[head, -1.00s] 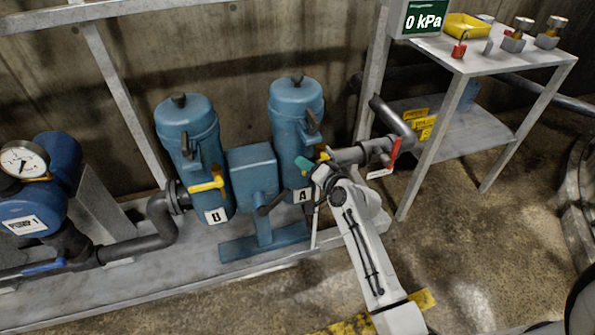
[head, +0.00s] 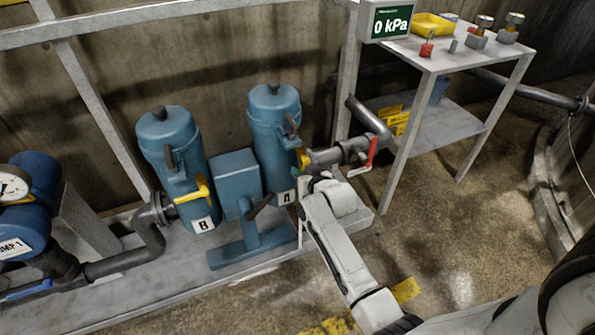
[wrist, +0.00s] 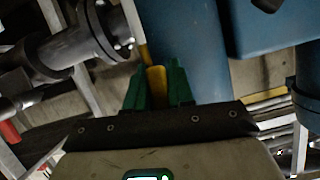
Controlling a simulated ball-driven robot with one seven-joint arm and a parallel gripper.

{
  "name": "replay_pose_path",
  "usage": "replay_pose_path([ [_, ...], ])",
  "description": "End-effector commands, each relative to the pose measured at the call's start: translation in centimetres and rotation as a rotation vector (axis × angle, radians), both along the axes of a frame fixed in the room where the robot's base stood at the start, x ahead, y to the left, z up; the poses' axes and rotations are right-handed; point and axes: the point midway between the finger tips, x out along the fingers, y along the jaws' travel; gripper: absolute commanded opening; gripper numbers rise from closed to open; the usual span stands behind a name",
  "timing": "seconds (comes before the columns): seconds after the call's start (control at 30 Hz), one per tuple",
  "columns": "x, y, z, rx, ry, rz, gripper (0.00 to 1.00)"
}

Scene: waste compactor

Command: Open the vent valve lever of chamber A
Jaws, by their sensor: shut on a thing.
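My gripper (head: 307,171) is at this lever, mostly hidden by my arm in the head view. In the wrist view, the green fingers of my gripper (wrist: 157,88) are shut around the yellow lever (wrist: 156,80), one on each side. The blue canister body (wrist: 180,40) is just beyond them. The lever's pivot is hidden.
Chamber B (head: 172,150) stands to the left with its yellow lever (head: 192,192) sticking out sideways. A blue box with a dark handle (head: 237,182) is between the chambers. A red-handled valve (head: 372,152) and pipe are close on the right. The display (head: 390,20) reads 0 kPa.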

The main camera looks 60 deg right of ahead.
Motion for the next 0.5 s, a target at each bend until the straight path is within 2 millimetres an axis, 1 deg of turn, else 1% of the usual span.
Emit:
replay_pose_path([
  [0.2,-0.39,-0.40,-0.24,-0.083,0.060,0.002,0.00],
  [0.5,-0.58,-0.69,-0.24,-0.127,0.091,0.000,0.00],
])
